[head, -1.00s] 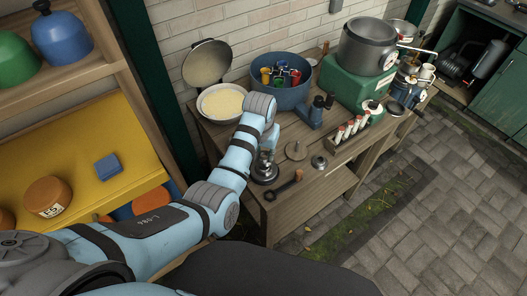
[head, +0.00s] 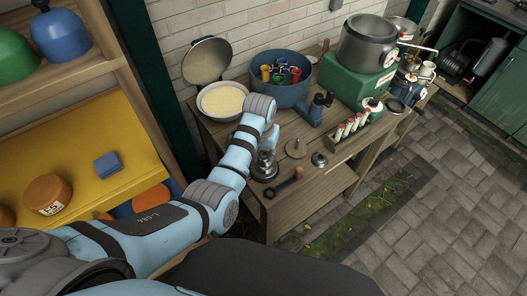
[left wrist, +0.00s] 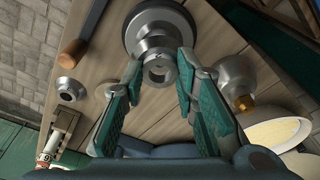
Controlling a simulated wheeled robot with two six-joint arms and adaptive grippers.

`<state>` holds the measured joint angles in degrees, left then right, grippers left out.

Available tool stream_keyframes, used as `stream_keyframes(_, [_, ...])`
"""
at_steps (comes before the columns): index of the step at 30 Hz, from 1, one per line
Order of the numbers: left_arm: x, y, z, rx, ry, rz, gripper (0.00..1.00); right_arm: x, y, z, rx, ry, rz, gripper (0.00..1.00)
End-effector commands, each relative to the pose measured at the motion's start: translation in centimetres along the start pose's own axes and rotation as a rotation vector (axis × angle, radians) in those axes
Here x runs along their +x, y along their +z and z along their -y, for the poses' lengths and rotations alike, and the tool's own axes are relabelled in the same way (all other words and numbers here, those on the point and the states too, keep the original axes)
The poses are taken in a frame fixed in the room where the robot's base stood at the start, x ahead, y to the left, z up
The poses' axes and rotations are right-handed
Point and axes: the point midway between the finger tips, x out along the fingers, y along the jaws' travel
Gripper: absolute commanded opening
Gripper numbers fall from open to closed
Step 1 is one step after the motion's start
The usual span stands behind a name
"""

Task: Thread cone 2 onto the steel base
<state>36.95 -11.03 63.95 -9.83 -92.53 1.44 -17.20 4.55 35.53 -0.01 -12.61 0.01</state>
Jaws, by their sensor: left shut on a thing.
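The steel base (head: 262,176) is a round, dark-rimmed metal piece on the near left of the wooden bench. In the left wrist view its disc (left wrist: 136,32) shows at the top. My left gripper (head: 268,153) points down over it. In the left wrist view the teal fingers (left wrist: 160,72) are closed around a hollow silver metal piece (left wrist: 158,76), which looks to be cone 2. It lines up with the base; whether its thread has engaged I cannot tell. My right gripper is not in view.
A wooden disc with a peg (head: 297,149), a small metal ring piece (head: 319,160) and a wooden-handled tool (head: 285,186) lie right of the base. A silver piece with a brass part (left wrist: 238,92) stands close to the fingers. A cream-filled bowl (head: 222,101) and blue tub (head: 281,92) stand behind.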

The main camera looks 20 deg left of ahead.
Motion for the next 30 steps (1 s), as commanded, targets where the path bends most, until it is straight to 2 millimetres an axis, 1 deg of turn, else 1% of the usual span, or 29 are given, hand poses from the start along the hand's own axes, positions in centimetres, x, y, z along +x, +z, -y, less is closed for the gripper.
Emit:
stream_keyframes(21, [1.5, 0.2, 0.0, 0.0, 0.0, 0.001, 0.0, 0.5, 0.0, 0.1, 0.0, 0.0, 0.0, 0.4])
stream_keyframes(30, [1.6, 0.2, 0.0, 0.0, 0.0, 0.0, 0.0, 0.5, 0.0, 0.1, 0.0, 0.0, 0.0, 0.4])
